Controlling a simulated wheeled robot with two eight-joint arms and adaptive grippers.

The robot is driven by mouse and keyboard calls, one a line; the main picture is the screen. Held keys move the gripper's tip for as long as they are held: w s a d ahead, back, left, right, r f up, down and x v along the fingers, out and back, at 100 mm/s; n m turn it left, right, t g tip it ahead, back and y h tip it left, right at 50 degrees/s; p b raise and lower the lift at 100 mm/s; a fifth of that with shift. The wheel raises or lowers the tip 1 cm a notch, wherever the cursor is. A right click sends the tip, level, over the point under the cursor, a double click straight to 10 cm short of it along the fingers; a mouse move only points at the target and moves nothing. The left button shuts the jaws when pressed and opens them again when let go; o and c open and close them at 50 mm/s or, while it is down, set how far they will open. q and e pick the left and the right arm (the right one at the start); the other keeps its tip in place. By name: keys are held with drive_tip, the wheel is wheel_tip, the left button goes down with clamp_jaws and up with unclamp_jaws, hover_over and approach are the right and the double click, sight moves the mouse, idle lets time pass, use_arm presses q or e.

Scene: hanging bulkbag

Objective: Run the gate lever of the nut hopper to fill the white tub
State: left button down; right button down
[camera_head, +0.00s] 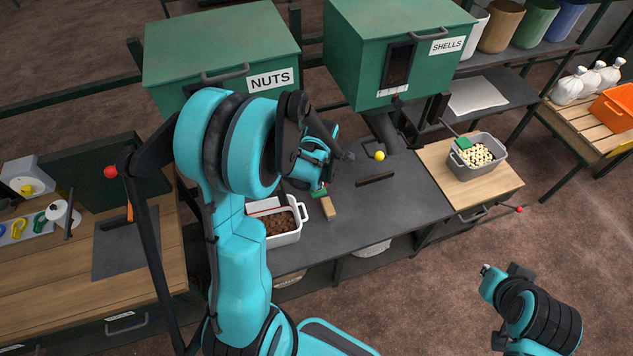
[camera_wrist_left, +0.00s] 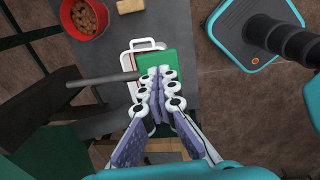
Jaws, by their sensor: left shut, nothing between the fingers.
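The green hopper labelled NUTS (camera_head: 225,45) stands at the back left, partly behind my left arm. The white tub (camera_head: 297,212) sits below it on the dark bench and holds brown nuts; it also shows in the left wrist view (camera_wrist_left: 147,43). My left gripper (camera_wrist_left: 158,76) is shut and empty, its fingertips by a flat green piece (camera_wrist_left: 158,58). A grey rod (camera_wrist_left: 100,79) runs to that piece from a dark block; it may be the gate lever, though I cannot tell whether the fingers touch it. My right gripper (camera_head: 488,270) is at lower right, away from the bench; its fingers are unclear.
The SHELLS hopper (camera_head: 395,50) stands to the right, with a yellow ball (camera_head: 380,155) below it. A grey tub (camera_head: 479,170) of pale pieces is on the wooden table. A wooden block (camera_head: 328,207) lies beside the white tub. The wrist view shows a red bowl (camera_wrist_left: 67,27) with brown contents.

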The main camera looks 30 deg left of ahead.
use_arm(q)
wheel_tip(320, 180, down, 6)
drive_tip(key=t+y+b, duration=0.1)
drive_tip(key=y+b, duration=0.1)
drive_tip(key=b, duration=0.5)
drive_tip(key=shift+s+d+t, duration=0.1)
drive_tip(key=shift+d+t, duration=0.05)
drive_tip(key=shift+t, duration=0.25)
drive_tip(key=shift+f+b, duration=0.8)
drive_tip(key=shift+b, duration=0.2)
idle(5.6)
